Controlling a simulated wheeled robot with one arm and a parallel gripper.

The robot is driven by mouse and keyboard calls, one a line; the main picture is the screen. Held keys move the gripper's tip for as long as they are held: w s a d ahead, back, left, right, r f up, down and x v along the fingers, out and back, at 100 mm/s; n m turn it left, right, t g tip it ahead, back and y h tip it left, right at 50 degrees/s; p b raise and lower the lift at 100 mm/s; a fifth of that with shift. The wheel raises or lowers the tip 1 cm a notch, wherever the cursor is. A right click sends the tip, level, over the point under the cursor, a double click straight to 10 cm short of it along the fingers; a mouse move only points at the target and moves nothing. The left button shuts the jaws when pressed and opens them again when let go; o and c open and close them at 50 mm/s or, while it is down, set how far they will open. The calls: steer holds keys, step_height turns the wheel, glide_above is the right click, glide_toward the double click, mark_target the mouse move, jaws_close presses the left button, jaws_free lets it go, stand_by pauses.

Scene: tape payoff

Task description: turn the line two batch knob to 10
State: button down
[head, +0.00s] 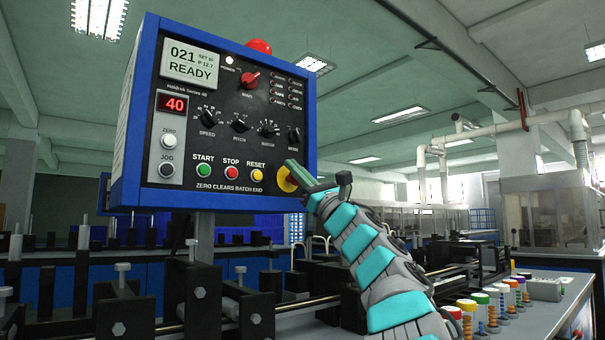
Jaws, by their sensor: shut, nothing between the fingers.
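A blue-framed control panel (222,195) stands at centre left. Its lower row of black knobs includes a speed knob (208,117), a pitch knob (240,125), a third knob (269,130) whose small label looks like batch, and a mode knob (294,135). The third knob's exact pointer setting is too small to read. A red counter display (173,104) shows 40. The upper screen (190,62) reads 021 and READY. My gripper (296,170) is shut and empty at the panel's lower right, below the knobs, partly hiding a round yellow part (284,180).
Start (204,170), stop (231,172) and reset (257,174) buttons sit below the knobs. A red selector (250,80) is above them. Zero and jog buttons are at left. Machine rods and blocks fill the foreground, and colour-capped bottles (468,316) stand lower right.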

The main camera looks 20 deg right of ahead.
mark_target(275, 133)
steer(key=p+x, duration=0.1)
steer(key=x, duration=0.2)
steer(key=shift+a+r+p, duration=0.2)
steer(key=shift+r+p, duration=0.2)
steer(key=shift+r, duration=0.1)
steer(key=shift+s+a+r+p, duration=0.1)
steer(key=shift+a+r+p, duration=0.1)
steer(key=shift+r+p, duration=0.45)
steer(key=shift+s+a+r+p, duration=0.1)
steer(key=shift+a+r+p, duration=0.15)
steer(key=shift+r, duration=0.7)
steer(key=shift+r+n, duration=0.1)
steer(key=shift+n, duration=0.3)
steer(key=shift+d+n+g+y, duration=0.1)
steer(key=shift+n+g+y, duration=0.2)
